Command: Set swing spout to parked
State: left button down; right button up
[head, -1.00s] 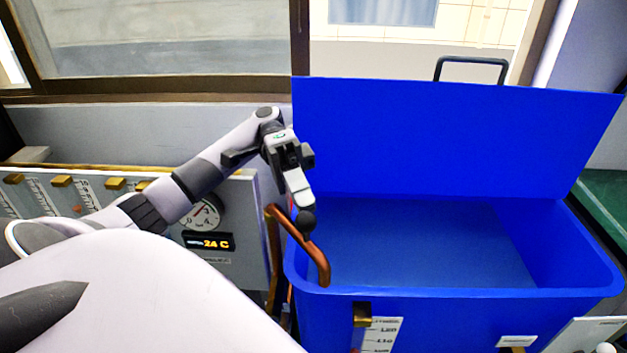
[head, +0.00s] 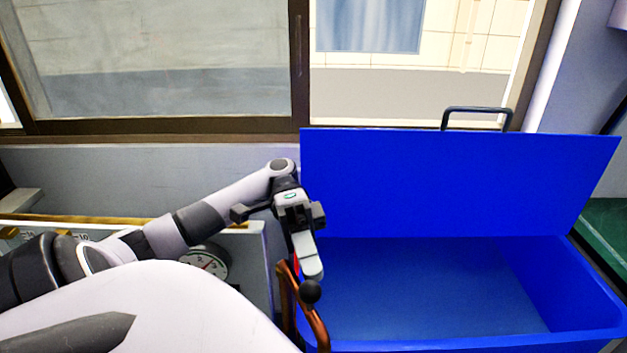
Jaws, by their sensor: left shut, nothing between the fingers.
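The swing spout is a copper-brown curved pipe (head: 318,327) at the left rim of a blue tub. Its lower part runs off the bottom of the head view. A black ball knob (head: 310,291) shows beside the pipe; I cannot tell how it is joined to it. My left gripper (head: 312,276) is shut and empty, pointing down with its fingertips just above the knob. I cannot tell whether they touch it. A small red patch shows beside the fingers. My right gripper is not in view.
The open blue tub (head: 590,287) with its raised lid (head: 460,180) fills the right; its inside looks empty. A grey panel with a round gauge (head: 205,260) stands left, behind my left arm. A window (head: 160,65) is behind.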

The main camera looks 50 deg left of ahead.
pick_arm(q)
jog(key=shift+s+d+f+g, duration=0.15)
jog(key=shift+d+g, duration=0.05)
jog(key=shift+g, duration=0.1)
dwell(0.4)
jog(key=shift+w+a, duration=0.25)
jog(key=shift+a, duration=0.1)
jog(key=b+v, duration=0.3)
jog(key=v, duration=0.3)
jog(key=shift+a+r, duration=0.25)
jog(key=shift+a, duration=0.05)
dwell(0.5)
